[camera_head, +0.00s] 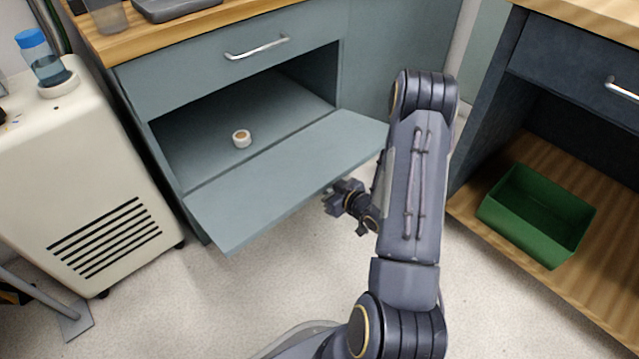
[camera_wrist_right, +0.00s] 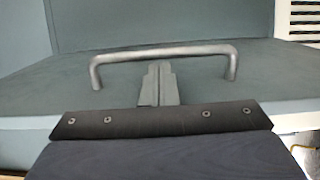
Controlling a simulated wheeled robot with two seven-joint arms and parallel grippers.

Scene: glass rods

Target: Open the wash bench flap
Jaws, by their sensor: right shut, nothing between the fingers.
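The wash bench flap (camera_head: 290,175) is a grey-blue panel. It hangs folded down and outward from the bench, roughly level, and the compartment behind it (camera_head: 190,130) is open to view. My right gripper (camera_head: 335,197) is just off the flap's front edge, at its right part. In the right wrist view the fingers (camera_wrist_right: 158,82) are shut with nothing between them. A grey bar handle (camera_wrist_right: 165,52) on a grey-blue panel shows just beyond the fingertips; I cannot tell whether they touch it. My left gripper is out of view.
A white tape roll (camera_head: 241,139) lies inside the compartment. A closed drawer with a bar handle (camera_head: 257,47) is above. A white wheeled cabinet (camera_head: 85,190) stands at left. A green bin (camera_head: 535,215) sits on the dark bench's lower shelf at right. The floor (camera_head: 270,280) in front is clear.

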